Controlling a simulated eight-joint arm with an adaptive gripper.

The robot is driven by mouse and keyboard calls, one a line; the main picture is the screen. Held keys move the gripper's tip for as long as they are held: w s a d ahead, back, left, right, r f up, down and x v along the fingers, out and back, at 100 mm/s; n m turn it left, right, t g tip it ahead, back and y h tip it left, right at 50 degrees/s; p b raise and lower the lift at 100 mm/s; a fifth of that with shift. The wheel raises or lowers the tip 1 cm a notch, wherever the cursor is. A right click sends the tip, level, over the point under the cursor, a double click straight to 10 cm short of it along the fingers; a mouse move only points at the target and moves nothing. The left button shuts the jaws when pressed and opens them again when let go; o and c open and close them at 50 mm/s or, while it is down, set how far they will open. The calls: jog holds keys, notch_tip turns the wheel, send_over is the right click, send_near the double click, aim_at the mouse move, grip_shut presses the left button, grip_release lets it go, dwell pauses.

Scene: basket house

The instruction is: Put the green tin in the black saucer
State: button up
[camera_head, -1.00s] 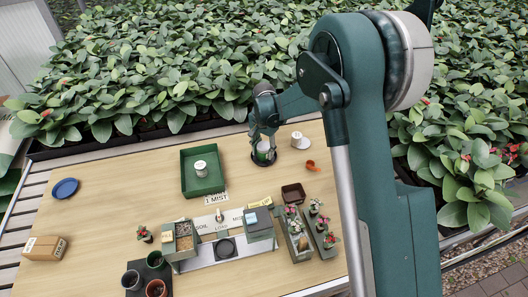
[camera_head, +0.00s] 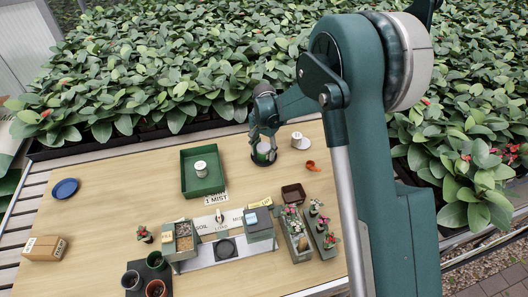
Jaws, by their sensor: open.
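The green tin (camera_head: 263,149) stands in the black saucer (camera_head: 258,163) near the back of the table, with a pale top showing. The saucer's dark rim shows around the tin's foot. My gripper (camera_head: 264,140) is over the tin from above, its fingers open around the tin's upper part. The fingers hide part of the tin, and I cannot tell whether they touch it.
A green tray (camera_head: 188,185) holding a white tin (camera_head: 201,169) is to the left. A white cup (camera_head: 297,138) and a small orange pot (camera_head: 311,166) are to the right. A brown square dish (camera_head: 293,193) and planters (camera_head: 297,237) are in front.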

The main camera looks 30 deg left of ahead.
aim_at(266, 146)
notch_tip(266, 146, up, 12)
jog(key=shift+r+p, duration=0.1)
jog(key=shift+p, duration=0.7)
dwell(0.3)
dwell(0.4)
jog(key=shift+w+d+r, duration=0.15)
jog(key=shift+d+r, duration=0.15)
jog(key=shift+d, duration=0.1)
jog(key=s+d+r+t, duration=0.1)
jog(key=d+r, duration=0.6)
jog(key=d, duration=0.4)
jog(key=s+d+r+t+y, duration=0.1)
jog(key=d+r, duration=0.6)
jog(key=d, duration=0.5)
jog(key=s+d+r+t, duration=0.1)
jog(key=d+r, duration=0.6)
jog(key=d, duration=0.4)
jog(key=s+d+r+t, duration=0.1)
jog(key=s+d+r, duration=0.1)
jog(key=s+d, duration=0.5)
jog(key=s+d+r+t, duration=0.1)
jog(key=s+d, duration=0.2)
jog(key=d, duration=0.7)
jog(key=s+d+f+t+h, duration=0.1)
jog(key=s+d+f, duration=0.3)
jog(key=s+d, duration=0.8)
jog(key=shift+s+n+t, duration=0.4)
jog(key=shift+s+t, duration=0.1)
jog(key=shift+t, duration=0.1)
